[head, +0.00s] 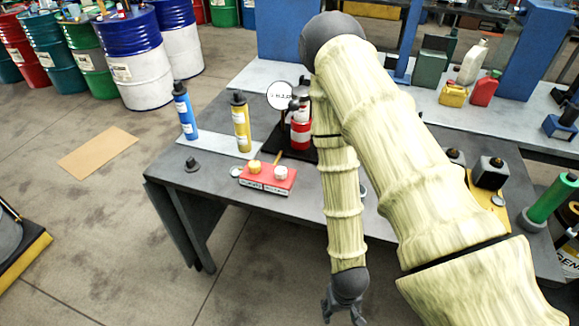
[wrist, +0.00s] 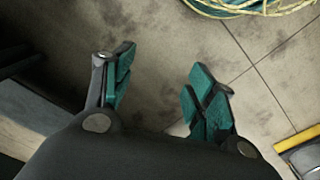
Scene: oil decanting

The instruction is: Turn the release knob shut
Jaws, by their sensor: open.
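A red block (head: 268,179) sits near the front edge of the grey table. It carries a yellow knob (head: 254,166) on the left and a white knob (head: 281,172) on the right. Its front labels are too small to read, so I cannot tell which is the release knob. My gripper (head: 343,314) hangs beyond the table's front edge, below and right of the red block and apart from it. In the wrist view my gripper (wrist: 160,82) is open and empty, with bare floor between its teal-padded fingers. The knobs do not show in the wrist view.
A blue bottle (head: 185,112) and a yellow bottle (head: 241,124) stand behind the block. A red-and-white canister (head: 301,128) and a round sign (head: 281,96) are behind it too. A small dark piece (head: 192,164) lies left. The floor before the table (head: 215,285) is clear.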

